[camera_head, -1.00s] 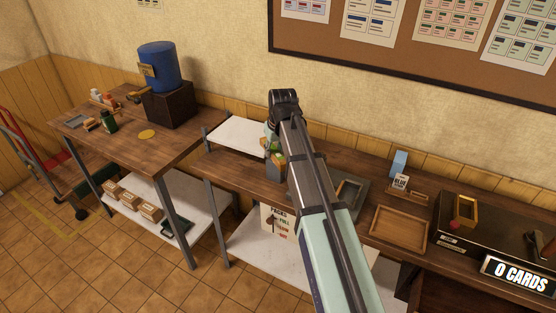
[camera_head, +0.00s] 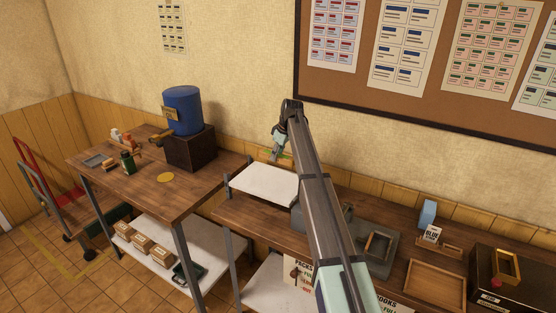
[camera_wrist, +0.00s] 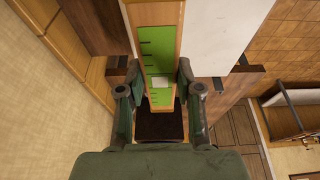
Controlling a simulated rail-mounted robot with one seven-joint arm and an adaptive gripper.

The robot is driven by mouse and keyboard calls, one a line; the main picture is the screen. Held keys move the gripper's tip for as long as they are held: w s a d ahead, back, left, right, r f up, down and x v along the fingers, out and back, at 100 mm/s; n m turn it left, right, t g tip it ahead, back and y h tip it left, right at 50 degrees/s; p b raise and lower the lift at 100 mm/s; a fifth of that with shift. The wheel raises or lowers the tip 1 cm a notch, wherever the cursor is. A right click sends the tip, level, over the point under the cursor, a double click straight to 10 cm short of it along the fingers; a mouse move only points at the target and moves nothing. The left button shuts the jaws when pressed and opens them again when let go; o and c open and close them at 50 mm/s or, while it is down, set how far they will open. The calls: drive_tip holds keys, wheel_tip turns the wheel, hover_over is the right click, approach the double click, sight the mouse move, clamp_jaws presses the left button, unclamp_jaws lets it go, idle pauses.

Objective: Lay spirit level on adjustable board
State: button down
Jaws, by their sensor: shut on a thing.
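The spirit level (camera_wrist: 161,40), a wooden bar with a green face, dark marks and a pale square, is between my gripper's fingers in the wrist view. My gripper (camera_wrist: 160,97) is shut on it. In the head view my gripper (camera_head: 276,152) is raised near the back edge of the white adjustable board (camera_head: 262,184), and a little green shows beside it. The board also shows in the wrist view (camera_wrist: 225,30), to the right of the level. The level appears apart from the board. Its far end is cut off by the wrist frame.
A blue drum (camera_head: 183,111) on a dark box stands on the left table. The wooden bench (camera_head: 245,215) carries a grey metal fixture (camera_head: 377,248), a blue carton (camera_head: 427,213) and a wooden tray (camera_head: 435,287) to the right. The wall is close behind the board.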

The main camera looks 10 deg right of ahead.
sight(275, 173)
idle(0.4)
drive_tip(key=shift+f+b, duration=1.2)
drive_tip(key=shift+f, duration=1.7)
drive_tip(key=shift+f, duration=0.5)
drive_tip(key=c, duration=0.7)
unclamp_jaws()
drive_tip(key=v, duration=1.2)
